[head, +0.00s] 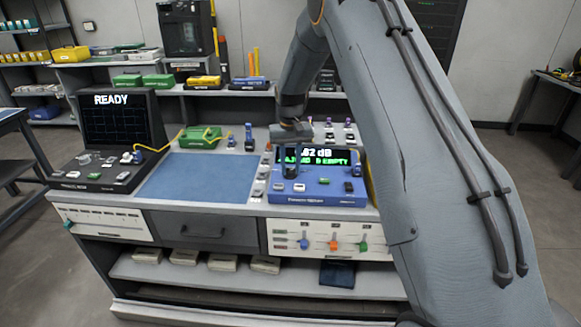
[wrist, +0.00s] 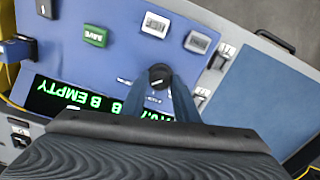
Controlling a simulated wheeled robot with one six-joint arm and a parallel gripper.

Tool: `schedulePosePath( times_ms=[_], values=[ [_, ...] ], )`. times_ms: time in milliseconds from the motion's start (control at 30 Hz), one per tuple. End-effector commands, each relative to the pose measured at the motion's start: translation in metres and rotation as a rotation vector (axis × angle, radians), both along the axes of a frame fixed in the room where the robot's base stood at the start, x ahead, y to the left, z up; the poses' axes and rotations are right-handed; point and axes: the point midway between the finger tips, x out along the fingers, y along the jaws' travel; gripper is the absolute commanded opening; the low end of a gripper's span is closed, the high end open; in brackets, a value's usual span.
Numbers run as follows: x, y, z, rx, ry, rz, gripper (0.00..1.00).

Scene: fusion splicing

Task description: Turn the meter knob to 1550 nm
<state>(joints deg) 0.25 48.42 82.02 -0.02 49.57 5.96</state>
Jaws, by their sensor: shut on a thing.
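The blue meter (head: 325,200) stands on the right part of the bench, with a lit display (head: 335,157) partly covered by my arm. The display shows "62 dB" in white and "B EMPTY" in green. The black round knob (wrist: 159,75) shows in the wrist view on the meter's blue face. My gripper (head: 291,172) is lowered over the meter's left part. In the wrist view, its two fingers (wrist: 160,88) are closed in on the knob's sides. The knob's pointer setting and label are too small to read.
A green button (wrist: 95,36) and several white and grey buttons sit around the knob. A blue mat (head: 200,178) lies left of the meter, with the black "READY" splicer (head: 118,140) beyond it. Small white-topped parts (head: 260,185) line the gap between mat and meter.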

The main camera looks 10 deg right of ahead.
Motion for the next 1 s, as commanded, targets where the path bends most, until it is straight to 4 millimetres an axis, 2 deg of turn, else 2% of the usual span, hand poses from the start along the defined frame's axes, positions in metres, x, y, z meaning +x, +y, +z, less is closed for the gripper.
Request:
schedulePosePath(
  times_ms=[367, 400, 467, 500, 800, 1000],
  values=[
    [0.001, 0.000, 0.001, 0.001, -0.002, -0.004, 0.05],
    [0.001, 0.000, 0.001, 0.001, -0.002, -0.004, 0.34],
    [0.001, 0.000, 0.001, 0.001, -0.002, -0.004, 0.44],
    [0.000, 0.000, 0.001, 0.001, -0.001, -0.004, 0.46],
    [0.001, 0.000, 0.002, 0.001, -0.002, -0.003, 0.46],
    [0.002, 0.000, 0.026, 0.000, -0.005, -0.003, 0.46]
  ],
)
